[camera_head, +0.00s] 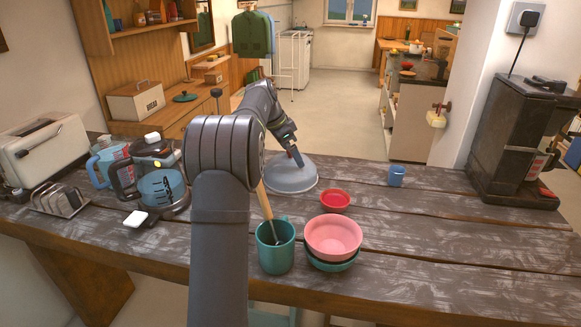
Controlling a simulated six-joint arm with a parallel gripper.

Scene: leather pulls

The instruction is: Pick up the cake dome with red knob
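The cake dome (294,179) is a pale blue-grey, see-through cover standing on the wooden counter, beyond my arm. My gripper (298,161) points down at the top of the dome, where the knob is. The gripper covers most of the knob, with only a small hint of red beside it. I cannot tell whether the fingers are around the knob or just beside it, or whether they are open or shut. The dome looks upright and resting on the counter.
A green mug (275,252) with a wooden-handled utensil, a pink bowl (333,236) stacked on a green one, and a red bowl (335,200) stand nearer. A blue cup (396,176) and coffee machine (520,140) are right; a glass kettle (160,180) is left. The right-front counter is clear.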

